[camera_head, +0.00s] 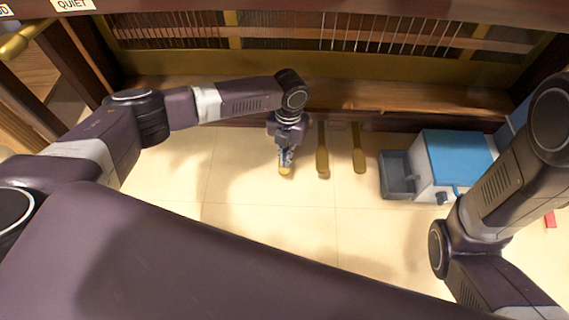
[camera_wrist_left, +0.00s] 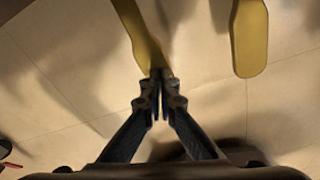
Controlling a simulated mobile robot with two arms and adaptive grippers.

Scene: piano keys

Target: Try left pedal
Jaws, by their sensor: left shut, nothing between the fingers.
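Three brass pedals stick out from the base of the piano over the floor. The left pedal (camera_head: 285,171) is mostly hidden behind my left gripper (camera_head: 286,158), with only its rounded front end clear. The middle pedal (camera_head: 322,158) and the right pedal (camera_head: 359,155) are uncovered. In the left wrist view, my left gripper (camera_wrist_left: 161,82) is shut and empty, its fingertips over the end of the left pedal (camera_wrist_left: 142,32). I cannot tell whether they touch it. The middle pedal (camera_wrist_left: 249,38) shows to the right. My right gripper is out of view.
A blue and white box (camera_head: 455,158) with a grey tray (camera_head: 397,175) stands on the floor right of the pedals. The piano's wooden lower edge (camera_head: 400,122) runs behind them. The tiled floor (camera_head: 240,205) in front is clear.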

